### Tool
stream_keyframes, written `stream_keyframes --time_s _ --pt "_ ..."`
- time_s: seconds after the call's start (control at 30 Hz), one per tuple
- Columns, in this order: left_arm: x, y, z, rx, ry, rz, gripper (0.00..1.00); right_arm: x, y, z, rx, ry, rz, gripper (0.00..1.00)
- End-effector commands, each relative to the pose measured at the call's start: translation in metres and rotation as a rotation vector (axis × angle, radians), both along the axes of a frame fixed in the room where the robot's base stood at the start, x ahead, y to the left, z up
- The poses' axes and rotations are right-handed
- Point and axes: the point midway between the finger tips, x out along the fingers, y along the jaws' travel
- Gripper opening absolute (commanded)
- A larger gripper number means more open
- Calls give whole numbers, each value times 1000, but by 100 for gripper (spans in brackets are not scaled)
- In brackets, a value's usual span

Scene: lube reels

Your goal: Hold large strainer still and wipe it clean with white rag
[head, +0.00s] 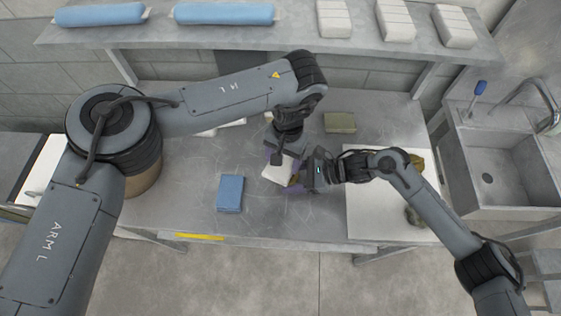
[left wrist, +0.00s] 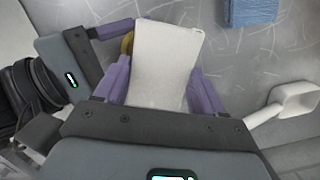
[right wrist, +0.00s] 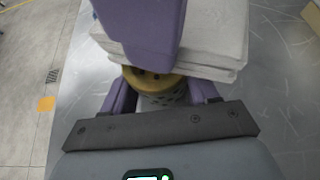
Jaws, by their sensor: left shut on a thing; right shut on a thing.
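The white rag (head: 277,173) is a folded, layered pad above the middle of the metal table. My left gripper (left wrist: 163,85) is shut on it, one purple finger on each side. The rag also shows in the right wrist view (right wrist: 222,45), against the top of the strainer. The strainer (right wrist: 153,83) has a yellow rim and a perforated lower body. My right gripper (right wrist: 162,98) is shut on it from the right side of the table. In the left wrist view only a bit of its yellow rim (left wrist: 127,44) shows beside the rag. The rag and left finger hide most of the strainer.
A folded blue cloth (head: 230,193) lies left of the rag, and an olive block (head: 340,122) lies behind. A white scoop (left wrist: 290,103) lies on the table. A white board (head: 365,220) with dark items is at right, before the sink (head: 495,172). A shelf (head: 300,42) runs behind.

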Motion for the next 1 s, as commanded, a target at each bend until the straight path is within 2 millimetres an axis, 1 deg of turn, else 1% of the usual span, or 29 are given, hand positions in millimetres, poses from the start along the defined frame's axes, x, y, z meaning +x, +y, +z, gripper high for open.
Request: stream_keyframes --time_s 0.17,0.5,0.67,0.77,1.0 --pt "2 -1 0 0 0 -1 45 0 0 0 1 0 0 42" --pt "-18 8 -1 -1 1 -1 45 0 0 0 1 0 0 42" --pt "-23 10 -1 -1 0 -1 45 0 0 0 1 0 0 42" --pt "-22 9 -1 0 -1 0 45 0 0 0 1 0 0 42" --pt "-6 2 -2 0 -2 2 45 0 0 0 0 0 0 42"
